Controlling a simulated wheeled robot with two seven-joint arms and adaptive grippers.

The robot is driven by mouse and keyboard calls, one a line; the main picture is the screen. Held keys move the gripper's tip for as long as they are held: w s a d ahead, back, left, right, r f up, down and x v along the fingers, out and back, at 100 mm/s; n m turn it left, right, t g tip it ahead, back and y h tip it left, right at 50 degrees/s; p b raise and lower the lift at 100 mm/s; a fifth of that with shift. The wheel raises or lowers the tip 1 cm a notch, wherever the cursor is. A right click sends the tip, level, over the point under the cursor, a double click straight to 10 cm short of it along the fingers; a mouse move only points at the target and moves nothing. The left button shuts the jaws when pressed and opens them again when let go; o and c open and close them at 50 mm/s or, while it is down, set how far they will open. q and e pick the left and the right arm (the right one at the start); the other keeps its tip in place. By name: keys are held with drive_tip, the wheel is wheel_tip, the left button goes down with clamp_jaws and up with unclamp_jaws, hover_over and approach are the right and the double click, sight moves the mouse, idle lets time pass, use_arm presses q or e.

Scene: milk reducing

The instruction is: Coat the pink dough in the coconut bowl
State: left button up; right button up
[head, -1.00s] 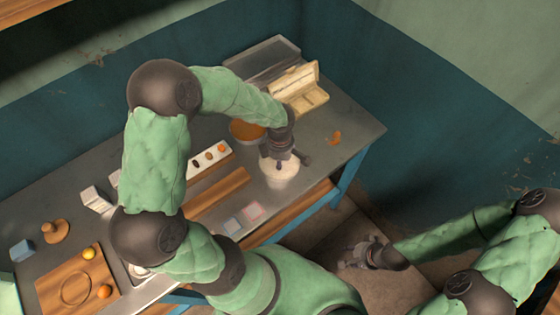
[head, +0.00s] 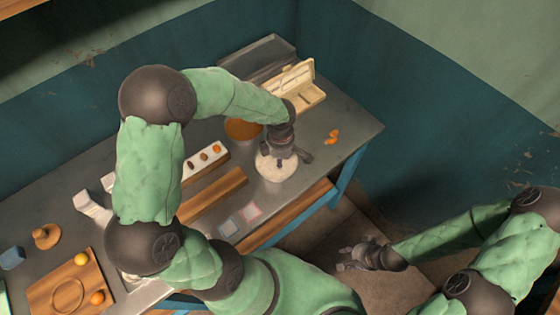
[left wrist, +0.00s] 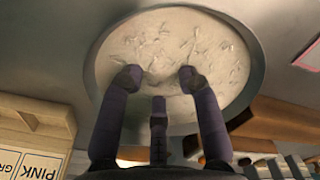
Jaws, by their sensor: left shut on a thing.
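The coconut bowl (head: 262,172), round and filled with whitish flakes, stands near the table's front right edge. It also fills the upper middle of the left wrist view (left wrist: 97,62). My left gripper (head: 287,160) is over the bowl, pointing down. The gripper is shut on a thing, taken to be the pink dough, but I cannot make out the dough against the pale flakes. My right gripper (head: 349,259) hangs open and empty in front of the table.
A brown-orange bowl (head: 243,129) and an open cream box (head: 309,93) stand behind the coconut bowl. Orange pieces (head: 332,136) lie to its right. A wooden strip (head: 212,196), a white tray and small square cards (head: 229,228) lie to its left. A board (head: 45,298) is at far left.

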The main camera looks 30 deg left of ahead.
use_arm(q)
drive_tip(key=shift+w+a+b, duration=0.15)
drive_tip(key=shift+a+b, duration=0.2)
drive_tip(key=shift+s+a+b, duration=0.2)
drive_tip(key=shift+a+b, duration=0.05)
drive_tip(key=shift+b, duration=0.05)
drive_tip(key=shift+s, duration=0.25)
drive_tip(key=shift+s+d+b, duration=0.2)
drive_tip(key=shift+s+b, duration=0.05)
drive_tip(key=shift+b, duration=0.25)
drive_tip(key=shift+d, duration=0.3)
drive_tip(key=shift+w+d+b, duration=0.15)
drive_tip(key=shift+w+b, duration=0.3)
drive_tip(key=shift+b, duration=0.1)
drive_tip(key=shift+w+a, duration=0.25)
drive_tip(key=shift+a+b, duration=0.25)
drive_tip(key=shift+b, duration=0.05)
drive_tip(key=shift+s+a, duration=0.2)
drive_tip(key=shift+s, duration=0.15)
